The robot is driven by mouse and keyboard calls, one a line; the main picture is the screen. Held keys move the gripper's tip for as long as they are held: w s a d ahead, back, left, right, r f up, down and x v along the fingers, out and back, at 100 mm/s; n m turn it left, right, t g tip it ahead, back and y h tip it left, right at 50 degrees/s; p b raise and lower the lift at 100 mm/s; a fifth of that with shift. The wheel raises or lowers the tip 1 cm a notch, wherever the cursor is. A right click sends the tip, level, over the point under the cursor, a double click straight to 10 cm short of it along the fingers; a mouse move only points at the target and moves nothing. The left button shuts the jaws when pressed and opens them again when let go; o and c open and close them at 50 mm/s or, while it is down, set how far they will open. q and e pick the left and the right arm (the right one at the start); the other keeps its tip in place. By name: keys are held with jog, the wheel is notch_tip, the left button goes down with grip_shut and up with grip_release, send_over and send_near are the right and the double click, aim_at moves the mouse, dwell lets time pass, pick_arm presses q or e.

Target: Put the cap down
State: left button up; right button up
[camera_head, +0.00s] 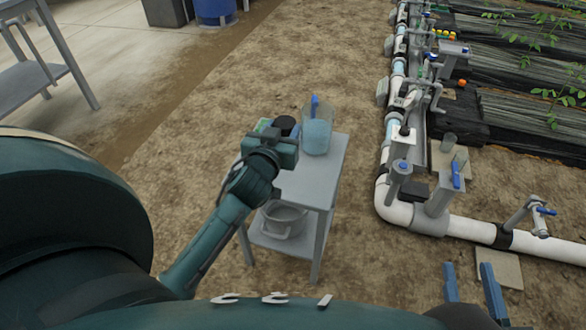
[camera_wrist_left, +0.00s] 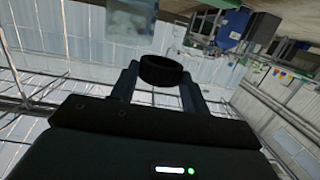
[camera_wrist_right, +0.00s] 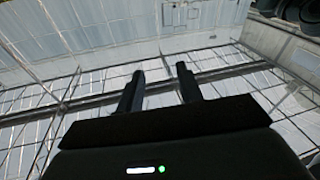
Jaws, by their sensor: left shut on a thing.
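My left gripper (camera_head: 278,130) is above the far left part of a small grey cart (camera_head: 306,189). In the left wrist view, its fingers are shut on a round black cap (camera_wrist_left: 162,70). The cap (camera_head: 285,123) also shows in the head view, partly hidden by the gripper. I cannot tell whether it touches the cart top. My right gripper (camera_head: 470,284) is at the bottom right of the head view, away from the cart. The right wrist view shows its two fingers (camera_wrist_right: 158,80) apart, with nothing between them.
A clear jug (camera_head: 317,137) of bluish liquid stands on the cart, just right of the cap. The near cart top is bare. White pipework (camera_head: 400,212) with valves runs along the right. A grey table (camera_head: 35,84) stands far left.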

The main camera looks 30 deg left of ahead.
pick_arm(q)
jog(key=f+b, duration=0.2)
jog(key=f, duration=0.1)
jog(key=f+b, duration=0.2)
jog(key=f, duration=0.2)
jog(key=f+b, duration=0.2)
jog(key=f, duration=0.2)
jog(key=shift+w+a, duration=0.1)
jog(key=shift+w, duration=0.3)
jog(key=shift+f+b, duration=0.35)
jog(key=shift+f, duration=0.4)
pick_arm(e)
jog(key=y, duration=0.1)
jog(key=w+a+r+t+y, duration=0.1)
jog(key=shift+w+r+n+t+y, duration=0.1)
jog(key=shift+r+n+t+y, duration=0.05)
jog(key=shift+n+t+y, duration=0.2)
